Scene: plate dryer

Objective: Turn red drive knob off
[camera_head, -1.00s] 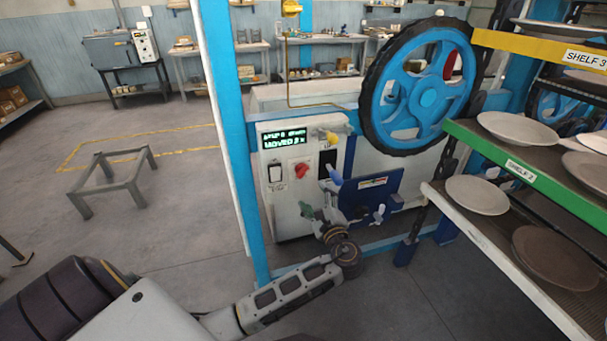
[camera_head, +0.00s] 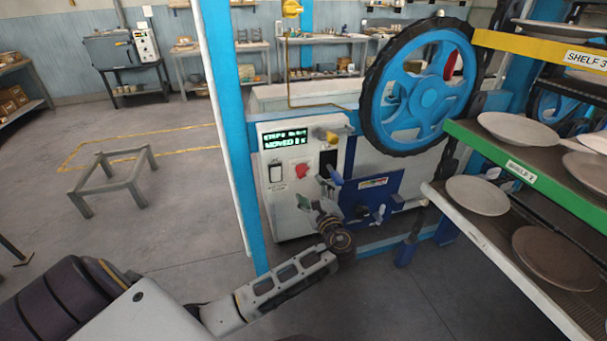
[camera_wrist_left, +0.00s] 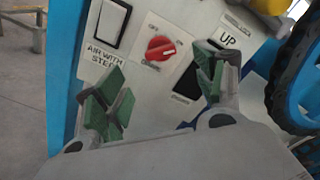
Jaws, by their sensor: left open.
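The red drive knob (camera_head: 301,171) sits on the front of the white control box (camera_head: 288,205), below a green-lit display (camera_head: 285,139). In the left wrist view the knob (camera_wrist_left: 160,48) shows between my fingers, farther off on the panel, with a white pointer line on it. My left gripper (camera_head: 318,192) is open and empty, below and to the right of the knob in the head view. Its green-padded fingers (camera_wrist_left: 160,92) are spread apart and do not appear to touch the knob. My right gripper is not in view.
A white rocker switch (camera_wrist_left: 111,24) is left of the knob, and a yellow knob (camera_head: 327,136) is above right. A blue post (camera_head: 236,130) stands left of the box. The blue wheel (camera_head: 422,95) and plate shelves (camera_head: 520,175) stand to the right.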

